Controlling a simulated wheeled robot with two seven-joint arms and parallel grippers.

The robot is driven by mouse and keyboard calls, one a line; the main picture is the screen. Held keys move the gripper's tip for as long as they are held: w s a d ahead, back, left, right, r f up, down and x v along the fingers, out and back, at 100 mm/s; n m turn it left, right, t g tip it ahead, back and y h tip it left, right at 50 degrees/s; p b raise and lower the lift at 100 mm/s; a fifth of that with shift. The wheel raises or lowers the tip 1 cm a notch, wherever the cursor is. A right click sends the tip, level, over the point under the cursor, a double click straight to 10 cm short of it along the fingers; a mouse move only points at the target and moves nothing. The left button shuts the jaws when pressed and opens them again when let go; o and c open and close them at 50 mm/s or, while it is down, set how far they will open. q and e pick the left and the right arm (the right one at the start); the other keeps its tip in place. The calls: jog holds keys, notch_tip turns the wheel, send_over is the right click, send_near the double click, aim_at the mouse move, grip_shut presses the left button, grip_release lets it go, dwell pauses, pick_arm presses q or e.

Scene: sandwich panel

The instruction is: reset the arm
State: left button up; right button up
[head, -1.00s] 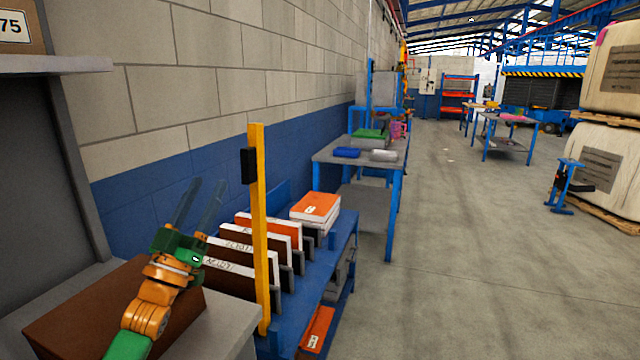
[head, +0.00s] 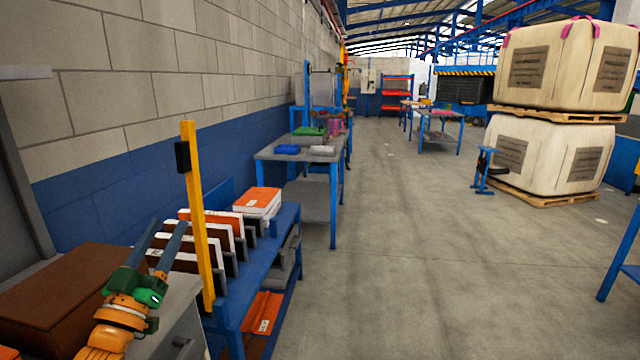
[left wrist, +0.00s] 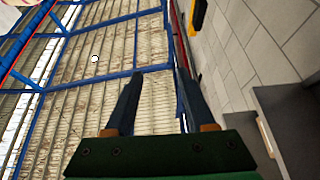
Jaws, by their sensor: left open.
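My left gripper (head: 160,240) is at the lower left of the head view, green and orange with two dark fingers pointing up. Its fingers are apart and nothing is between them. It is in front of a brown box (head: 50,295) on a grey cabinet and to the left of a yellow post (head: 196,220). In the left wrist view the open fingers (left wrist: 155,90) point up towards the roof, with the block wall to the right. My right gripper is not in view.
A blue rack (head: 270,260) holds several upright panels and an orange-topped stack (head: 258,200). A grey-topped table (head: 295,152) stands behind it. Wrapped bales (head: 550,150) on pallets stand at the right. The concrete floor (head: 420,270) between is clear.

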pick_arm(q)
jog(key=s+d+f+g+y, duration=0.1)
jog(key=s+d+f+g, duration=0.15)
jog(key=f, duration=0.55)
jog(key=s+d+f+g, duration=0.2)
jog(key=d+f+g, duration=0.15)
jog(key=f, duration=0.45)
jog(key=s+d+f+g+y, duration=0.1)
jog(key=s+d+f+g, duration=0.15)
jog(key=f, duration=0.55)
jog(key=s+d+f+g, duration=0.1)
jog(key=s+f+g, duration=0.3)
jog(key=s, duration=0.4)
jog(key=s+f+g, duration=0.4)
jog(key=s, duration=0.5)
jog(key=s+d+f+g, duration=0.1)
jog(key=s+f+g, duration=0.3)
jog(key=s, duration=0.4)
notch_tip(320, 180, down, 15)
jog(key=s+m+p, duration=0.1)
jog(key=s, duration=0.1)
jog(key=s+a+f+g+p, duration=0.1)
jog(key=s+a+f+g, duration=0.1)
jog(key=s+f, duration=0.7)
jog(key=s, duration=0.3)
jog(key=shift+y, duration=0.4)
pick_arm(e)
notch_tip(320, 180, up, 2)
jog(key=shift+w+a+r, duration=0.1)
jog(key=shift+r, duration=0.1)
